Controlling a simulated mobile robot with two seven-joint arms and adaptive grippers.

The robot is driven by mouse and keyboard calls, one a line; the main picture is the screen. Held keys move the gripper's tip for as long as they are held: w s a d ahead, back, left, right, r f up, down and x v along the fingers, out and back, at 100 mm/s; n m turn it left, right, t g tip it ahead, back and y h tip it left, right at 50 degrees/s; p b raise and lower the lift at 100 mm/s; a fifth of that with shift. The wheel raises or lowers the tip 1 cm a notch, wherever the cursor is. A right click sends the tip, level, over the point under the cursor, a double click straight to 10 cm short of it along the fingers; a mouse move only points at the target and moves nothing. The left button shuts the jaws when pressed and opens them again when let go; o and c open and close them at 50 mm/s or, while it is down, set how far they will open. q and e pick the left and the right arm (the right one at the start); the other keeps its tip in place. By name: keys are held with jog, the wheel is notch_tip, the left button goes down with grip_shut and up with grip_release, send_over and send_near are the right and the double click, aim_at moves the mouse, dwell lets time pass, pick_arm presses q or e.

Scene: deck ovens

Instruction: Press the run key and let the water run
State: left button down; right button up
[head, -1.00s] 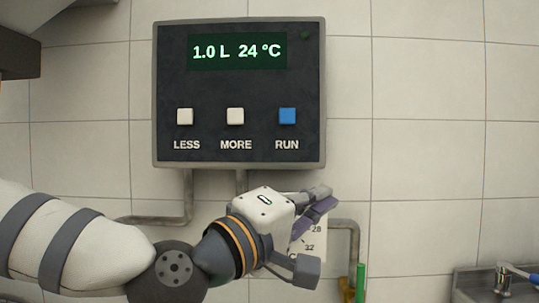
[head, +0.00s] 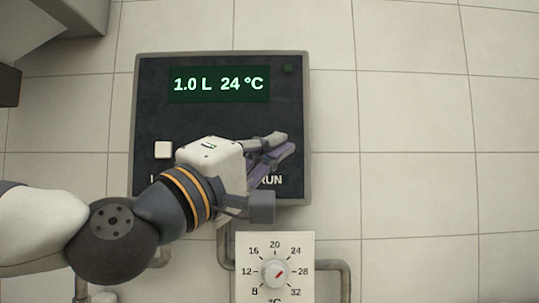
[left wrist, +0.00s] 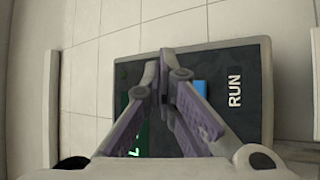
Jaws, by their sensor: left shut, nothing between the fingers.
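The dark control panel (head: 220,118) on the wall has a green display (head: 219,84) reading 1.0 L 24 °C. My left gripper (head: 286,147) is shut and empty, in front of the panel's lower right part. It hides the blue run key in the head view, leaving part of the RUN label visible. In the left wrist view the blue run key (left wrist: 200,87) shows partly behind the shut fingertips of the left gripper (left wrist: 165,62), beside the word RUN. I cannot tell whether the fingertips touch it. My right gripper is not in view.
A white key (head: 163,149) shows left of my gripper; the other white key is hidden. The tiled wall (head: 415,150) at right is clear.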

pick_arm(q)
jog(key=w+b, duration=0.1)
jog(key=w, duration=0.5)
jog(key=shift+w+b, duration=0.35)
jog(key=shift+b, duration=0.05)
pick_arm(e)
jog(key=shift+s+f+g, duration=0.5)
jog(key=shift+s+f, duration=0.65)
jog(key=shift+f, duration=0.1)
pick_arm(q)
jog(key=shift+f, duration=0.1)
jog(key=shift+w, duration=0.4)
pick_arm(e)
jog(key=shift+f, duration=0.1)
pick_arm(q)
jog(key=shift+w, duration=0.45)
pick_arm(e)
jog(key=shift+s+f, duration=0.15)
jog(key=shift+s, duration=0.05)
pick_arm(q)
jog(key=shift+s, duration=0.85)
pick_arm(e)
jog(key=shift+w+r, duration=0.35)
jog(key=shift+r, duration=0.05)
